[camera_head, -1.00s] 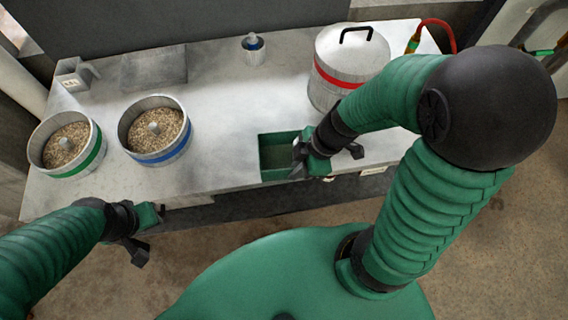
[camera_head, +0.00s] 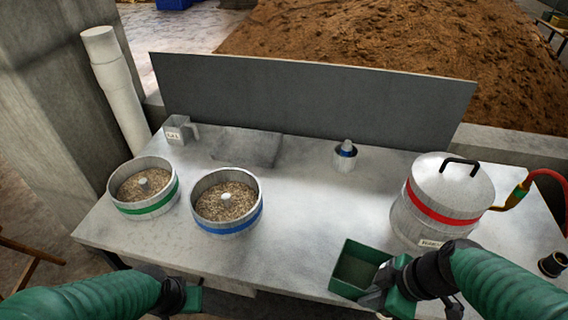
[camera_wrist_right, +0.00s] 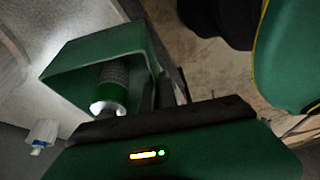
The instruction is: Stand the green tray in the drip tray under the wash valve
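The green tray (camera_head: 349,292) is an open box at the table's front edge, left of the red-banded pot. My right gripper (camera_head: 385,286) is at the tray's right wall. In the wrist view the tray (camera_wrist_right: 85,55) fills the upper left, with my fingers (camera_wrist_right: 163,92) close on either side of its wall; they look shut on it. I cannot tell whether the tray touches the table. My left gripper (camera_head: 185,296) is low at the front left, its fingers unclear. I cannot clearly identify the drip tray.
Green-banded (camera_head: 150,209) and blue-banded (camera_head: 230,229) grain pans stand left. A blue-banded small container (camera_head: 345,157) stands behind. The table's middle (camera_head: 300,215) is clear.

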